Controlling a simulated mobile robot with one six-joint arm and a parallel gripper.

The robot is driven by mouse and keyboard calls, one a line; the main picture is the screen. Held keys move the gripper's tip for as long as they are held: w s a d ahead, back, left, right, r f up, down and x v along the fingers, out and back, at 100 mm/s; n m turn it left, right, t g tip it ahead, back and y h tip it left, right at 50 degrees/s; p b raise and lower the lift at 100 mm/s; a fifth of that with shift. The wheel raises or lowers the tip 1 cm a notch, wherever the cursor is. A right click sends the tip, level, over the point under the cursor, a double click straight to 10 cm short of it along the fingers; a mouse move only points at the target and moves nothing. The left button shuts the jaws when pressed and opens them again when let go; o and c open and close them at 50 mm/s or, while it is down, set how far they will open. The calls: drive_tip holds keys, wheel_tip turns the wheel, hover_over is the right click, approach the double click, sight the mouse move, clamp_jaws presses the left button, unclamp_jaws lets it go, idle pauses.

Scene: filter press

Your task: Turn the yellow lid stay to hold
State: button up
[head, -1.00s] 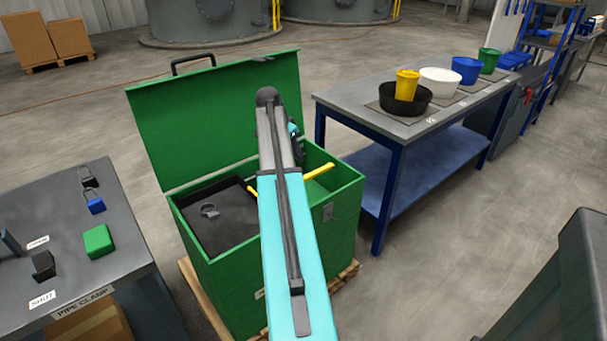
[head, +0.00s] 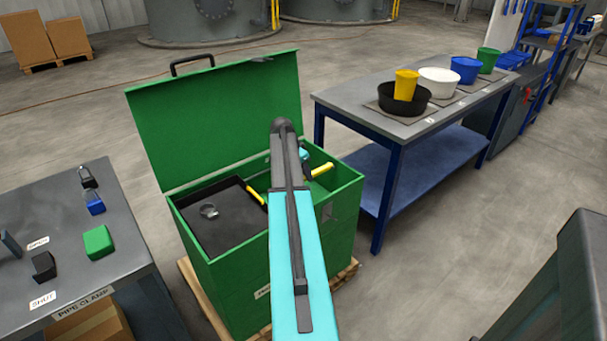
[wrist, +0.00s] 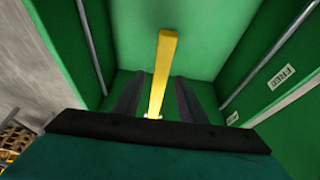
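In the wrist view the yellow bar (wrist: 164,65) runs up the picture between the two dark fingers of my gripper (wrist: 158,82). The fingers are apart, with green showing between each finger and the bar. I cannot tell whether the bar is within fingertip depth. The box lid (head: 215,115) stands raised at the back.
A "FREE" label (wrist: 283,76) is on the green wall at right in the wrist view. A black tray (head: 222,222) with a metal ring (head: 208,211) fills the box's left part. Tables stand left (head: 130,250) and right (head: 425,128) of the box.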

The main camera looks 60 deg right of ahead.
drive_tip(key=shift+d+f, duration=0.15)
drive_tip(key=shift+f, duration=0.2)
clamp_jaws()
